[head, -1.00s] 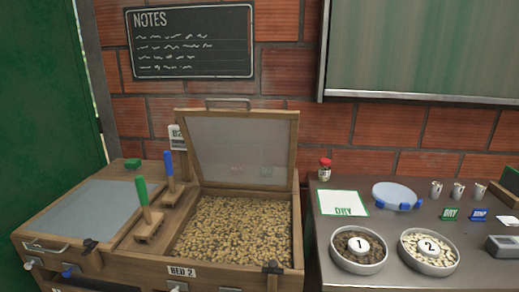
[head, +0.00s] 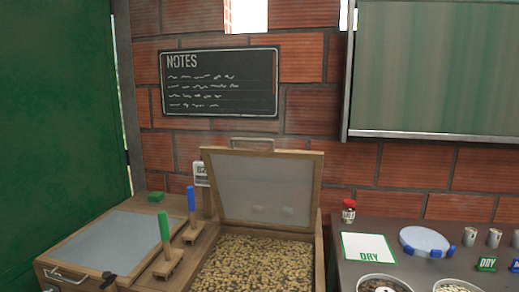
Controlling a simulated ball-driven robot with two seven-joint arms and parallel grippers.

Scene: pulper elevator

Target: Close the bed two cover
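The bed two cover (head: 265,188) is a wooden-framed lid with a pale translucent panel. It stands raised, tilted slightly back on its rear edge, with a metal handle (head: 252,141) at its top. Below it, bed two (head: 262,266) is open and full of tan beans; its front edge is cut off by the bottom of the view. Neither of my grippers shows in the head view.
Left of bed two is a bed with its cover (head: 110,245) down. Between them stand a green-handled tool (head: 165,240) and a blue-handled tool (head: 191,210). At right, a grey table (head: 345,263) holds a red-capped jar (head: 348,211), a blue-clipped dish (head: 425,240), cups and bowls.

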